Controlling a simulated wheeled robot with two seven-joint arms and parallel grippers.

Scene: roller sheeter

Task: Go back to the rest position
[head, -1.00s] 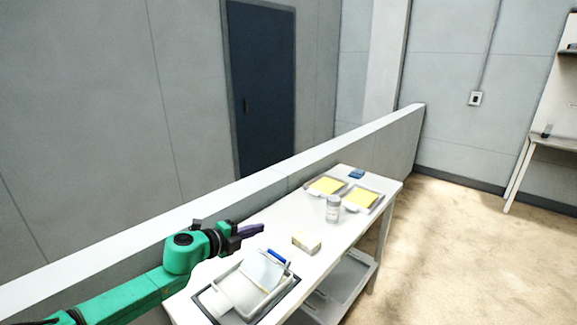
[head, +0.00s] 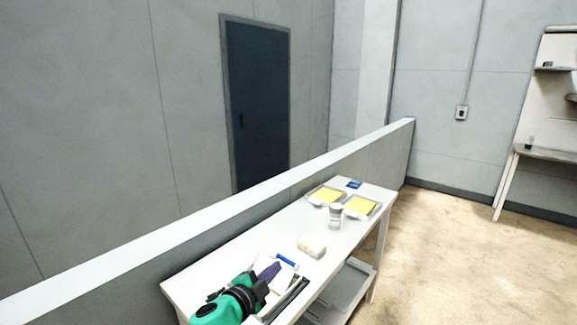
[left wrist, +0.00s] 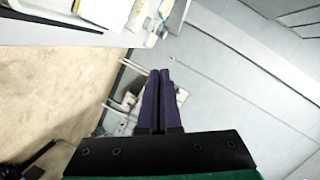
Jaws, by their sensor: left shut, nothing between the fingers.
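My left gripper (head: 268,272) is over the near end of the white table in the head view. Its purple fingers are shut with nothing between them. They also show shut and empty in the left wrist view (left wrist: 160,85). The gripper and its green arm partly cover a tray with a blue-edged item (head: 287,260) near the front of the table. My right gripper is not in view.
The white table (head: 290,232) holds a pale yellow block (head: 312,246), a lidded jar (head: 335,217), two trays with yellow sheets (head: 326,195) and a small blue item (head: 354,184). A low wall (head: 200,217) runs behind it. Open floor (head: 450,260) lies to the right.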

